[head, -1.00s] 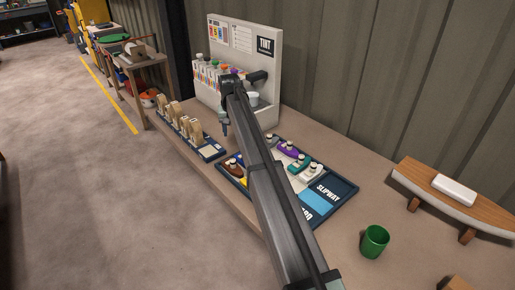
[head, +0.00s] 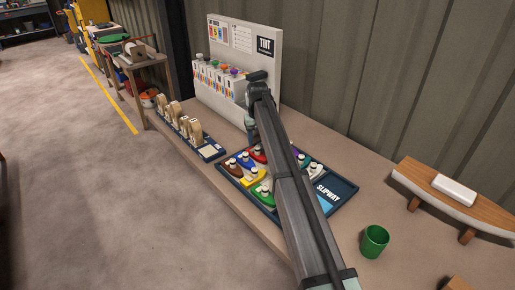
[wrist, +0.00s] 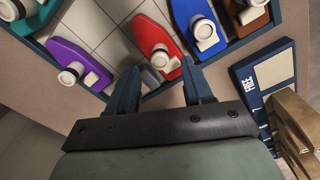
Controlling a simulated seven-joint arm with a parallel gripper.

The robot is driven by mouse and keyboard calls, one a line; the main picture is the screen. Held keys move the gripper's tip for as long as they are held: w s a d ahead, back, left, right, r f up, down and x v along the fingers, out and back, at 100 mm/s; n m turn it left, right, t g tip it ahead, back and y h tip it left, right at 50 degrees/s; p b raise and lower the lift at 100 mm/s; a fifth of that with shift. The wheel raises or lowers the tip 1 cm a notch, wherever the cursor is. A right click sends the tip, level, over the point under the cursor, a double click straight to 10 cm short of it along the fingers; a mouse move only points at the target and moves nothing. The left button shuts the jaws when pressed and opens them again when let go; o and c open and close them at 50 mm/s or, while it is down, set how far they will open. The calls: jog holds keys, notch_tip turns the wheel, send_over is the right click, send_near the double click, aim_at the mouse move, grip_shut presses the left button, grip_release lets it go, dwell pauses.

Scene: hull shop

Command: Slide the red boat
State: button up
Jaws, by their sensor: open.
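The red boat (head: 257,150) lies in the dark blue tray (head: 231,184), partly behind my arm in the head view. In the wrist view the red boat (wrist: 148,34) is ahead of my gripper, with a white round knob near its close end. My gripper (wrist: 159,76) is open, its two blue fingers apart and empty. The fingertips are close to the tray's edge and the knob end of the boat. In the head view my gripper (head: 250,131) is at the tray's back edge, partly hidden by the arm. I cannot tell its height.
The blue boat (wrist: 193,22) and brown boat (wrist: 246,18) lie right of the red one in the wrist view, the purple boat (wrist: 78,62) left. The tint dispenser (head: 238,62) stands behind. A green cup (head: 375,241) and a boat-shaped stand (head: 428,190) are at the right.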

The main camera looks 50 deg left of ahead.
aim_at(258, 147)
jog(key=shift+f, duration=2.3)
grip_shut()
